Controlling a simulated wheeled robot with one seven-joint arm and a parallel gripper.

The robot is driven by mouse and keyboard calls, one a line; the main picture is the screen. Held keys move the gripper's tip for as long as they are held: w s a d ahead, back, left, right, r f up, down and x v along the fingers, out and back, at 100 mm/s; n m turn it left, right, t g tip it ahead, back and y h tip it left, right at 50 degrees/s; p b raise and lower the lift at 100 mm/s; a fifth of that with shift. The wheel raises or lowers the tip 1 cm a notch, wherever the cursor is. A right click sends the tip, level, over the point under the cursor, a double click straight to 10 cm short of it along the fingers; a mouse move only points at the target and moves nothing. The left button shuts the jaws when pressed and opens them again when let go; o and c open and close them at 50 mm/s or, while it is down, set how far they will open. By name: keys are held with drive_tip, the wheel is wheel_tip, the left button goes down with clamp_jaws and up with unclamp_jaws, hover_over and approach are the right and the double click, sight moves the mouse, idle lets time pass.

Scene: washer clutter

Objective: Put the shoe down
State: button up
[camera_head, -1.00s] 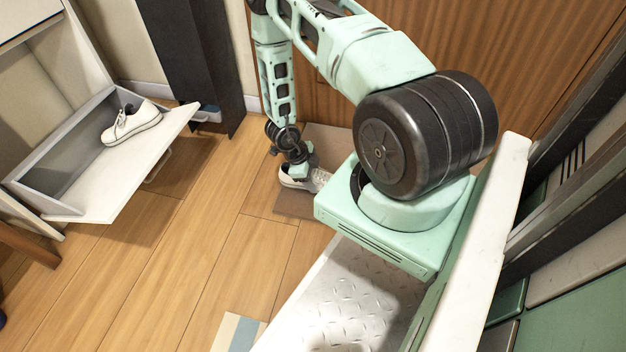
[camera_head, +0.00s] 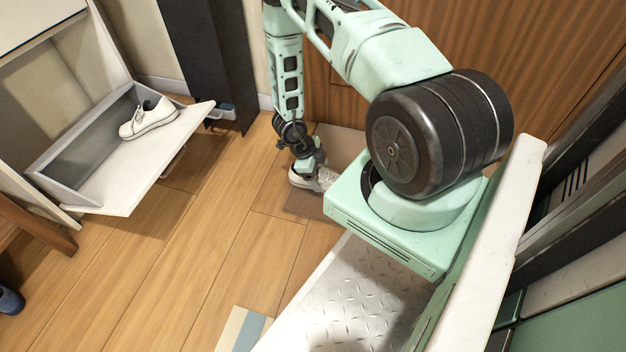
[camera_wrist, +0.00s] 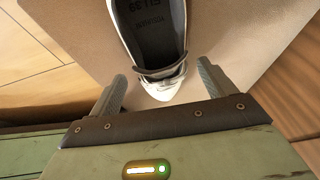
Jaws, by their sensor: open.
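A white shoe (camera_head: 318,179) lies upright on a brown mat (camera_head: 330,141) on the floor. It also shows in the wrist view (camera_wrist: 158,50), with its dark insole facing up and its white end toward my gripper. My gripper (camera_wrist: 162,90) is open, with one finger on each side of that end and a visible gap to each finger. In the head view my gripper (camera_head: 305,165) is low over the shoe and hides part of it. A second white shoe (camera_head: 149,117) rests on the open door of the shoe cabinet.
The shoe cabinet's tilted-out white door (camera_head: 130,165) juts into the room at the left. A dark upright cabinet (camera_head: 205,60) and a wooden door (camera_head: 470,50) stand behind. A blue shoe (camera_head: 10,300) is at the far left edge. The middle wooden floor is clear.

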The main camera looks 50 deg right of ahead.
drive_tip(key=p+v, duration=0.5)
drive_tip(key=v, duration=0.4)
drive_tip(key=shift+r, duration=0.15)
drive_tip(key=w+a+r+n+t+y, duration=0.1)
drive_tip(key=w+a+r+n+t, duration=0.4)
drive_tip(key=w+a+r, duration=0.45)
drive_tip(key=w+a+r+n+t+y, duration=0.1)
drive_tip(key=a+r+n+y, duration=0.1)
drive_tip(key=a+r+n, duration=0.55)
drive_tip(key=w+a+r+n+y, duration=0.15)
drive_tip(key=a+r+n, duration=0.35)
drive_tip(key=a, duration=0.5)
drive_tip(key=s+a+r+n+g+y, duration=0.2)
drive_tip(key=s+a+r+n, duration=0.85)
drive_tip(key=s, duration=0.25)
drive_tip(key=s+d+r+n+h, duration=0.1)
drive_tip(key=s+r+n, duration=0.1)
drive_tip(key=s+n, duration=0.3)
drive_tip(key=s+d+r+n+h, duration=0.2)
drive_tip(key=s+r+n, duration=0.1)
drive_tip(key=s+n, duration=0.3)
drive_tip(key=shift+s+r+g, duration=0.35)
drive_tip(key=shift+s+g, duration=0.05)
drive_tip(key=shift+s, duration=0.85)
drive_tip(key=shift+d, duration=0.1)
